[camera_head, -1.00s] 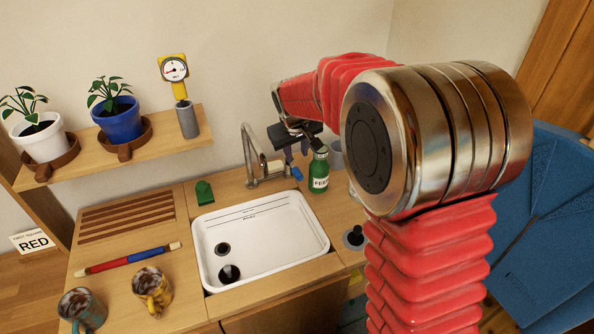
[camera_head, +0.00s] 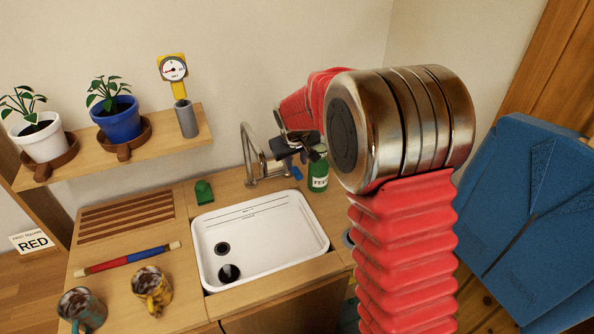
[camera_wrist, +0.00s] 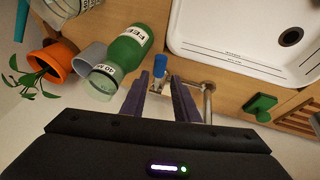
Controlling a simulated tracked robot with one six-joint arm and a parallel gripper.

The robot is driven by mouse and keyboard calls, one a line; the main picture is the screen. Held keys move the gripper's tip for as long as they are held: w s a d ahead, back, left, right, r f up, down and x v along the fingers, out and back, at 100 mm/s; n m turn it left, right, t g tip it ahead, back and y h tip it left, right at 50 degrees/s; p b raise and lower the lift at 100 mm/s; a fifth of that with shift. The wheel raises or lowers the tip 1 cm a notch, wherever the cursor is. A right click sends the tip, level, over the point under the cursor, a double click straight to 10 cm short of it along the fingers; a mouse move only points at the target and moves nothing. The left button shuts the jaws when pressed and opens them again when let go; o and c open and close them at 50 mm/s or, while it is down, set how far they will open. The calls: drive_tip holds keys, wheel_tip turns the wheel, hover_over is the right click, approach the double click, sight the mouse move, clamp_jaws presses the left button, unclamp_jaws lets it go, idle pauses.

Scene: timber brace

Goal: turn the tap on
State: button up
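The tap (camera_head: 253,160) is a metal spout bent over the back of the white sink, with a small blue lever (camera_head: 297,172) at its right. In the wrist view the blue lever (camera_wrist: 160,66) appears between and just beyond my fingertips, and the metal spout (camera_wrist: 207,100) is to the right. My gripper (camera_wrist: 158,80) is open, its two dark fingers apart with nothing held. In the head view my gripper (camera_head: 304,158) is above and close to the lever and partly hidden by my arm. I cannot tell whether a finger touches the lever.
A green FEED bottle (camera_head: 318,176) stands close right of the lever. The wrist view shows a grey cup (camera_wrist: 92,52) and an orange potted plant (camera_wrist: 58,60) beyond it. A green object (camera_head: 204,192) lies left of the tap.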

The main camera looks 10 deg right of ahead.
sight(297, 172)
drive_tip(key=x, duration=0.7)
drive_tip(key=shift+w+f, duration=0.1)
drive_tip(key=shift+f, duration=0.05)
drive_tip(key=shift+c, duration=0.7)
clamp_jaws()
